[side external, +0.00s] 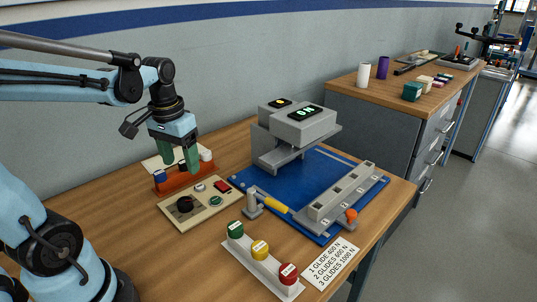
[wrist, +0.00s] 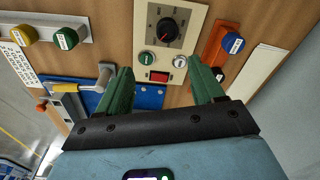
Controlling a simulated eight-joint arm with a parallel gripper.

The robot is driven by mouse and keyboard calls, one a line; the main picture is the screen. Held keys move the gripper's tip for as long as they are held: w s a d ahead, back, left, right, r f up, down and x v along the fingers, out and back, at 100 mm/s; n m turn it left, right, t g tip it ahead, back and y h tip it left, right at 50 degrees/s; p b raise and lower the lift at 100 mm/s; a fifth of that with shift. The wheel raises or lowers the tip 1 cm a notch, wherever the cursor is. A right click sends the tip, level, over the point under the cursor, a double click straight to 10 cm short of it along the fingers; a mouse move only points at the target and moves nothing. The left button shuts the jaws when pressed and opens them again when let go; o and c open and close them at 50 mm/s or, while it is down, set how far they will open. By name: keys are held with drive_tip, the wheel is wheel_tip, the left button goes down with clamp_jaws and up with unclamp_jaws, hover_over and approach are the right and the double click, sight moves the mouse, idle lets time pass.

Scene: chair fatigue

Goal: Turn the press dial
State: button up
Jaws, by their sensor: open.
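The press dial (wrist: 167,29) is a black round knob with a red mark, on a cream control panel (wrist: 194,17). In the side external view the dial (side external: 185,204) sits at the near left of the panel (side external: 170,212). The panel also carries a red rocker switch (wrist: 159,76) and green and white round buttons. My gripper (side external: 181,170) is above and behind the panel, with green fingers pointing down. In the wrist view my gripper (wrist: 162,80) is open and empty, its fingers apart from the dial, which lies beyond the fingertips.
A red-orange rack (side external: 171,182) with blue and white capped pieces stands behind the panel. A grey press (side external: 295,130) stands on a blue mat (side external: 240,172) to the right. A rail with green, yellow and red knobs (side external: 260,251) is at the front.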

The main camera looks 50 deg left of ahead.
sight(184, 201)
drive_tip(key=shift+g, duration=0.4)
drive_tip(key=shift+s+a+f, duration=0.1)
drive_tip(key=shift+a+f, duration=0.15)
drive_tip(key=shift+f, duration=1.8)
drive_tip(key=shift+s+a+f, duration=0.1)
drive_tip(key=shift+a+f, duration=0.1)
drive_tip(key=shift+f, duration=1.8)
drive_tip(key=shift+s+a+f, duration=0.1)
drive_tip(key=shift+a+f, duration=0.15)
drive_tip(key=shift+f, duration=1.8)
drive_tip(key=c, duration=1.1)
drive_tip(key=shift+o, duration=0.2)
drive_tip(key=shift+n, duration=0.3)
